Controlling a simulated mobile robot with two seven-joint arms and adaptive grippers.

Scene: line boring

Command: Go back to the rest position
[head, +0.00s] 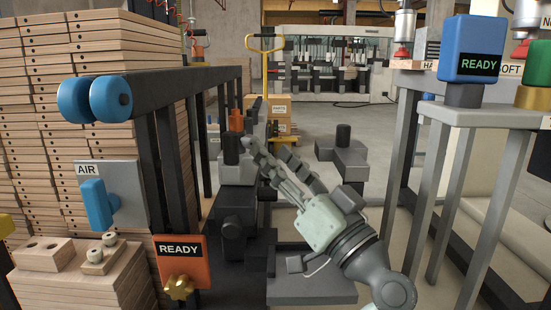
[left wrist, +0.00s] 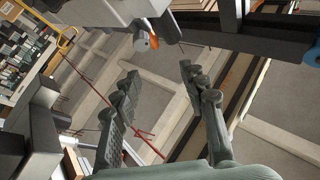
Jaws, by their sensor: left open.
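My left gripper (head: 262,158) is in the middle of the head view, with its pale green-grey body below and to the right of its fingers. Its fingers point up and to the left, near the dark machine (head: 237,190), and I cannot tell whether they touch it. In the left wrist view the two fingers of the left gripper (left wrist: 158,75) stand wide apart with nothing between them. My right gripper is in neither view.
Stacked wooden boards (head: 80,40) and a dark rail frame (head: 160,85) stand at left. An orange READY sign (head: 181,262) is at lower left. A grey stand (head: 490,115) with a blue READY block (head: 466,48) is at right. Open floor (head: 365,120) lies behind the machine.

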